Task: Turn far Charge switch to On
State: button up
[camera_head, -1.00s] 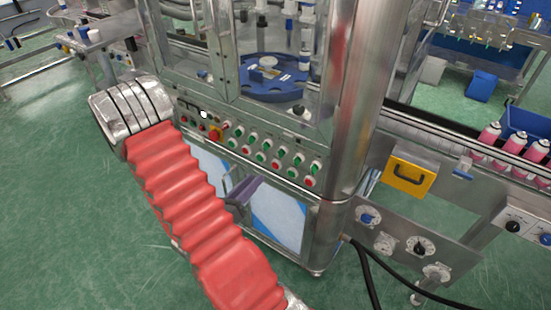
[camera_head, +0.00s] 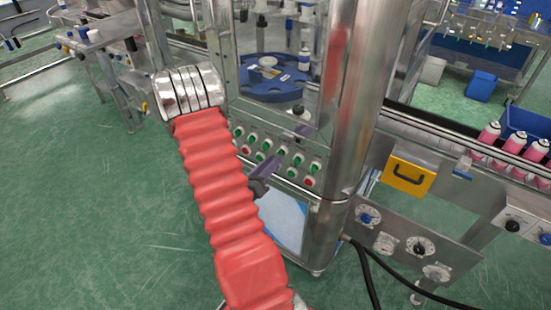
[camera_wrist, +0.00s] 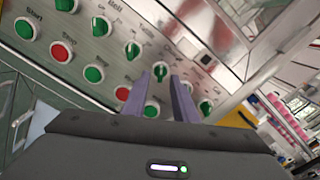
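The control panel (camera_head: 242,122) on the machine front carries rows of green switches and red and green buttons. In the wrist view, one green rotary switch (camera_wrist: 160,72) on a white collar shows between the fingertips of my gripper (camera_wrist: 160,78). Its two purple fingers are apart, and I cannot tell whether they touch the switch. Further green switches (camera_wrist: 133,50) lie up-left and down-right (camera_wrist: 205,105) in the same row. The small labels are too blurred to tell which switch is Charge.
A red button (camera_wrist: 122,93) and green buttons (camera_wrist: 95,73) sit close below the switch row. Right of the panel stand a steel column (camera_head: 350,130), a yellow box (camera_head: 408,175) and a gauge plate (camera_head: 400,235). Open green floor (camera_head: 90,220) lies left.

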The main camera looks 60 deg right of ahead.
jog(key=d, duration=0.3)
jog(key=shift+s, duration=0.2)
jog(key=shift+c, duration=0.4)
grip_shut()
jog(key=shift+a, duration=0.1)
